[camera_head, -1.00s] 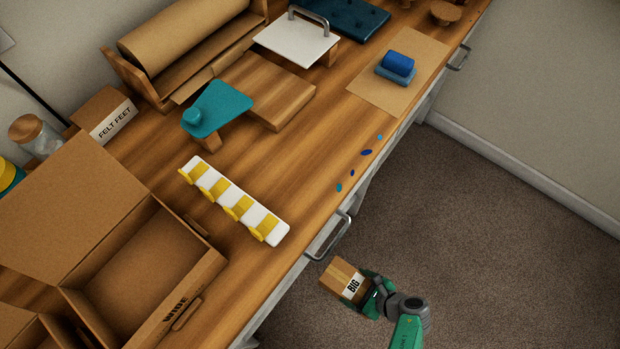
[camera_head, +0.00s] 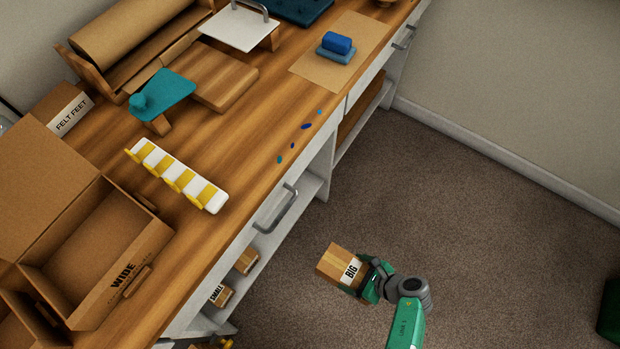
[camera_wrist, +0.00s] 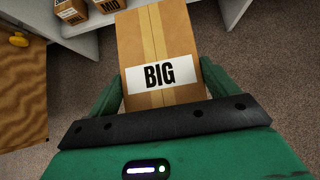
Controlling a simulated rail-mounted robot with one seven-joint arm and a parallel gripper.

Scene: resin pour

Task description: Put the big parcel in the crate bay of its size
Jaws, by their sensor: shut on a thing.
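The big parcel (camera_head: 341,262) is a brown cardboard box with tape and a white label reading BIG. My gripper (camera_head: 368,279) is shut on it and holds it in the air over the carpet, in front of the bench. In the wrist view the parcel (camera_wrist: 158,62) sits between the two green fingers, label facing the camera. An open cardboard box marked WIDE (camera_head: 125,285) stands on the bench at the left. Whether either belongs to the crate bays cannot be told.
Under the bench, a shelf holds a parcel labelled SMALL (camera_head: 221,296) and another small parcel (camera_head: 246,261). The wrist view shows a parcel labelled MID (camera_wrist: 108,6). A drawer handle (camera_head: 276,210) juts from the bench front.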

